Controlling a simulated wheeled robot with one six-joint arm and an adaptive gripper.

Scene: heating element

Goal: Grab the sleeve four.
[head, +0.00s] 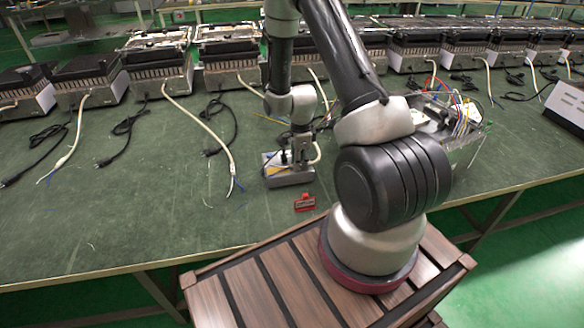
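My gripper (298,152) points down over a small grey box-like unit (290,178) on the green workbench, in the middle of the head view. The fingertips are small and partly mixed with the unit's dark and yellow parts, so I cannot see whether they are open or touch anything. No part can be clearly made out as sleeve four. Thin coloured wires show around the gripper. A small red object (304,203) lies on the bench just in front of the grey unit, apart from the gripper.
A row of heater units (160,72) with white cables lines the back of the green workbench (130,210). A clear box with wiring (452,118) stands right of my arm. The left front bench is mostly clear.

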